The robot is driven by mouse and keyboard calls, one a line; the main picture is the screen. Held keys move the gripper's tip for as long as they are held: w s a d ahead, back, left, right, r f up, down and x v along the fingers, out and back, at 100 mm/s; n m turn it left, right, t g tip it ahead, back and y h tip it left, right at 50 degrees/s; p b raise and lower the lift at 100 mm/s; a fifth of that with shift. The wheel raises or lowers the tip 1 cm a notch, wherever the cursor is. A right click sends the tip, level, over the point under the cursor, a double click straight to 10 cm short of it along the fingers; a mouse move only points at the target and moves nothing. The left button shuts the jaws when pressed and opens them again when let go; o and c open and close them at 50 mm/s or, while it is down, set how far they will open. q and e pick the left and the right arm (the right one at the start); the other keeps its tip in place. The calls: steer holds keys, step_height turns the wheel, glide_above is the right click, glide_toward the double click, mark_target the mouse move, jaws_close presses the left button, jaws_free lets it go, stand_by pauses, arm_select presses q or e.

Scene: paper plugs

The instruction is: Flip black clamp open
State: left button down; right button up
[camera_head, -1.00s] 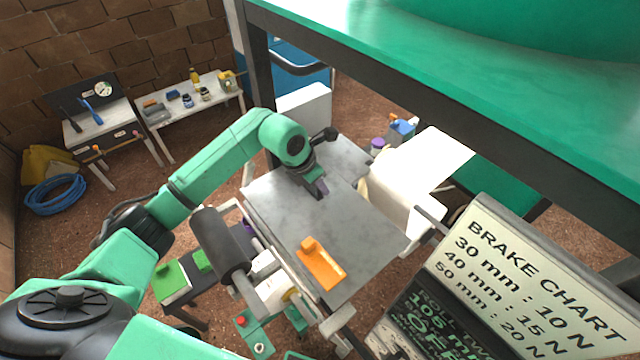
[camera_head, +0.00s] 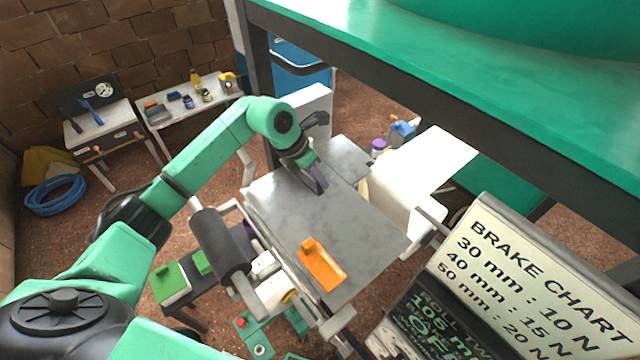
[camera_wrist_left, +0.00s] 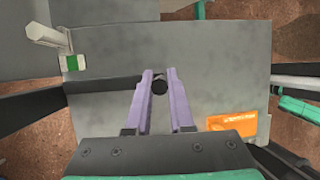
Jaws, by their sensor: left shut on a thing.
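My left gripper (camera_head: 320,186) reaches over the grey metal table in the head view, its purple fingers pointing down. In the left wrist view, the two purple fingers (camera_wrist_left: 159,78) are shut on the rounded end of the black clamp (camera_wrist_left: 110,84). Its dark bar runs left from the fingers across the grey plate. In the head view I cannot make out the clamp clearly; my arm and gripper are in front of that area. My right gripper is not in view.
An orange tool (camera_head: 321,264) lies on the near part of the grey table (camera_head: 365,225); it also shows in the left wrist view (camera_wrist_left: 232,127). A dark roller (camera_head: 220,245) stands left of the table, a white housing (camera_head: 405,190) right. A brake chart sign (camera_head: 530,275) is near right.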

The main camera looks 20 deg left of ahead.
mark_target(307, 180)
arm_select(q)
steer(key=w+a+r+n+g+h+b, duration=0.1)
steer(key=w+a+r+g+h, duration=0.1)
steer(key=a+r+h, duration=0.2)
steer(key=shift+w+r+g, duration=0.35)
steer(key=shift+r+g, duration=0.05)
steer(key=shift+r, duration=0.8)
steer(key=c, duration=0.8)
jaws_free()
steer(key=shift+f, duration=0.1)
